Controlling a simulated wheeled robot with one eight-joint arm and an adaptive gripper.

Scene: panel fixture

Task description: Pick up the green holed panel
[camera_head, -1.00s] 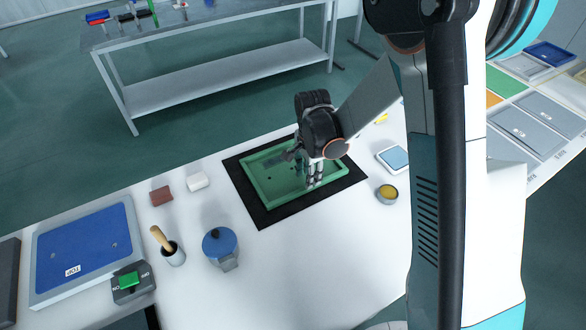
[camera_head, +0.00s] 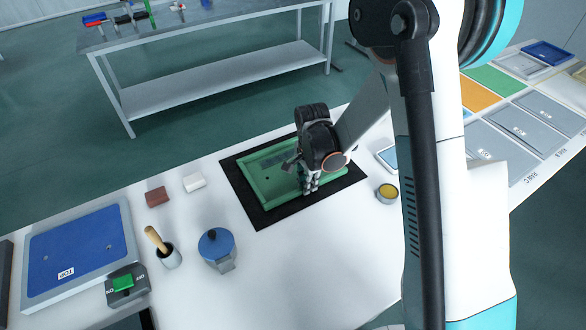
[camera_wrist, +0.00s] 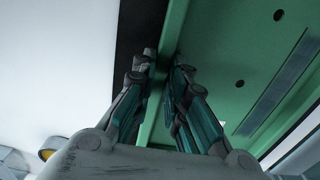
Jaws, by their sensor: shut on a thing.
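The green holed panel (camera_head: 264,186) is a shallow tray-like piece with raised rims, on a black mat (camera_head: 276,219) on the white table. My gripper (camera_head: 309,186) is at the panel's near right side and hides part of it. In the wrist view, the fingers (camera_wrist: 158,100) straddle the panel's rim and are shut on it. The panel's floor (camera_wrist: 222,60) shows a few small dark holes and a grey strip on the right there. I cannot tell whether the panel is touching the mat all round.
A blue panel (camera_head: 82,253) and a switch box (camera_head: 126,286) are at the left. A brush cup (camera_head: 168,256), blue-lidded pot (camera_head: 217,249), brown block (camera_head: 157,197), white block (camera_head: 194,182) and yellow tin (camera_head: 386,194) stand around the mat.

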